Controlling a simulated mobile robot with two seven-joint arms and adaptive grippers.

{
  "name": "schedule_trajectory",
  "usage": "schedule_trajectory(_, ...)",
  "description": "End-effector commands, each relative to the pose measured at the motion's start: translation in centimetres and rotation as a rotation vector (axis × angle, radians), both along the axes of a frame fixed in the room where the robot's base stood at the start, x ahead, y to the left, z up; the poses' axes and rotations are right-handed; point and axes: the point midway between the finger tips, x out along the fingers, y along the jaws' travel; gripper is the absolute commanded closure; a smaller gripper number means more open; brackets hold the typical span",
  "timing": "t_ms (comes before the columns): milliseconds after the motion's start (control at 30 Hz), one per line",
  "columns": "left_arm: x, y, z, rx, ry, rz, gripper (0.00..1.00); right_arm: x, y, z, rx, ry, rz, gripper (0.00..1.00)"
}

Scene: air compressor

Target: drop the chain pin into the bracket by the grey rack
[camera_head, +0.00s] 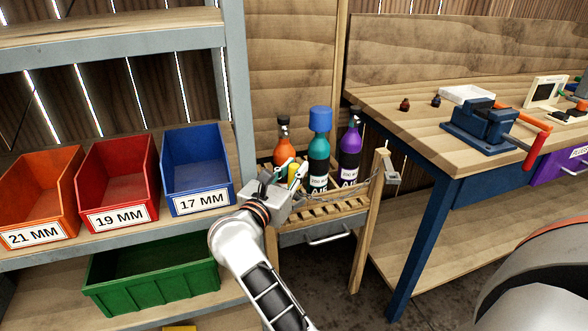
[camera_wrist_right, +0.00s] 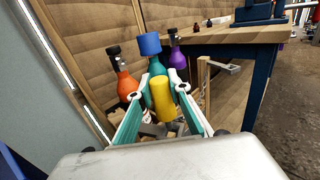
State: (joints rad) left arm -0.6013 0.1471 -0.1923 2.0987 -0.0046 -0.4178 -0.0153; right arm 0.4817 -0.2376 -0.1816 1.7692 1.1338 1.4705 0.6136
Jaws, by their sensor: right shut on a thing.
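The chain pin, a yellow cylinder (camera_wrist_right: 162,100), is held upright between the teal fingers of my right gripper (camera_wrist_right: 163,88) in the right wrist view. In the head view the right gripper (camera_head: 291,172) is beside the grey rack (camera_head: 238,90), in front of the bottles, with a little of the yellow pin (camera_head: 292,173) showing. A thin chain (camera_head: 350,196) runs to a metal fitting (camera_head: 391,170) on the right wooden post. Grey metal parts (camera_wrist_right: 155,130) lie below the pin, but I cannot tell whether they are the bracket. My wrist and fingers hide the near post's top. My left gripper is out of view.
Orange, teal and purple bottles (camera_head: 318,165) stand on a slatted wooden shelf (camera_head: 335,213) just behind the gripper. Orange, red and blue bins (camera_head: 197,175) sit on the rack at left. A workbench (camera_head: 440,135) with a blue vise (camera_head: 484,125) is at right.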

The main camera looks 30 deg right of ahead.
Motion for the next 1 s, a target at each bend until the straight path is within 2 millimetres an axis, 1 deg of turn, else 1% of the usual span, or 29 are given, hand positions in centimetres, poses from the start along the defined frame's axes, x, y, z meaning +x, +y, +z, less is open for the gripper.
schedule_trajectory(200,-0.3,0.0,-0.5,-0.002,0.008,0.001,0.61,0.0,0.0,-0.6,0.000,0.001,0.000,1.00)
schedule_trajectory(600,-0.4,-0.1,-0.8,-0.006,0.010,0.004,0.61,0.0,0.0,-1.6,0.000,0.001,0.000,1.00)
schedule_trajectory(933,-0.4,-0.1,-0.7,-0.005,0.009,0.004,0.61,0.0,0.0,-1.7,-0.001,0.000,0.000,1.00)
schedule_trajectory(1000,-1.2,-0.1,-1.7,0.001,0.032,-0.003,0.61,0.0,0.0,-1.7,-0.001,0.000,0.000,1.00)
